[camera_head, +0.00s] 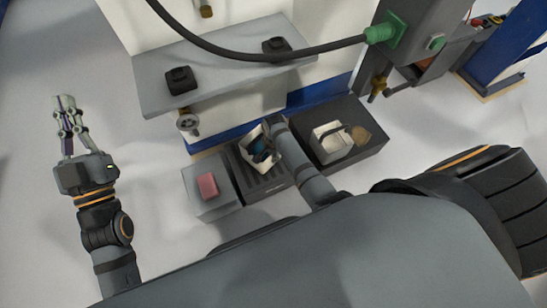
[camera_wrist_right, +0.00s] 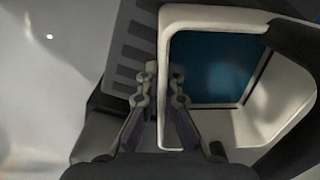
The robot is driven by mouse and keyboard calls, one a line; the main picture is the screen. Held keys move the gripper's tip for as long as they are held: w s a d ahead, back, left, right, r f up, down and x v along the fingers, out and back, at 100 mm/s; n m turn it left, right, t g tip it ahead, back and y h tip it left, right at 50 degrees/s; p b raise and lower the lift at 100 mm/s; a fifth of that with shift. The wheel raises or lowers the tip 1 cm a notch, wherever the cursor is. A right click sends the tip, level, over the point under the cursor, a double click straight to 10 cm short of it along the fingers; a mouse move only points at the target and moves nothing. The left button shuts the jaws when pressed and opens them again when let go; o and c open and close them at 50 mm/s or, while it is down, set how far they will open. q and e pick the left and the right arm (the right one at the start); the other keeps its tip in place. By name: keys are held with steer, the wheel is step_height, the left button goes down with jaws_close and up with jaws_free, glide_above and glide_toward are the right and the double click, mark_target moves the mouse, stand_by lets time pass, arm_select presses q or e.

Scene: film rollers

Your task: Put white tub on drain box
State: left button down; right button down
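A white tub (camera_head: 264,168) with a blue inside bottom is at the middle box in the head view, partly hidden by my right arm. It looks tilted there. In the right wrist view the tub (camera_wrist_right: 235,128) fills the right half. My right gripper (camera_wrist_right: 164,80) has one finger outside and one inside the tub's wall, shut on it. The dark slotted drain box (camera_head: 268,187) lies under and in front of the tub; its slots show beside the tub in the wrist view. My left gripper (camera_head: 65,103) is raised at the far left, empty, its fingertips close together.
A grey box (camera_head: 212,200) with a red block (camera_head: 208,185) stands left of the drain box. A dark box (camera_head: 358,154) on the right holds another white container (camera_head: 331,147) and a brown object (camera_head: 361,135). A grey shelf (camera_head: 222,70) hangs behind.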

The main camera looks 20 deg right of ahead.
arm_select(q)
steer(key=shift+s+r+t, duration=0.3)
steer(key=shift+r, duration=0.3)
steer(key=shift+s+r+t, duration=0.25)
steer(key=shift+r+t, duration=0.05)
steer(key=shift+r, duration=0.25)
arm_select(e)
steer(key=shift+f, duration=0.1)
arm_select(q)
steer(key=shift+r+h, duration=0.15)
steer(key=shift+h, duration=0.15)
arm_select(e)
steer(key=shift+f, duration=0.1)
steer(key=c, duration=1.5)
jaws_free()
steer(key=shift+f, duration=0.1)
arm_select(q)
steer(key=shift+s+r, duration=0.1)
steer(key=shift+s, duration=0.05)
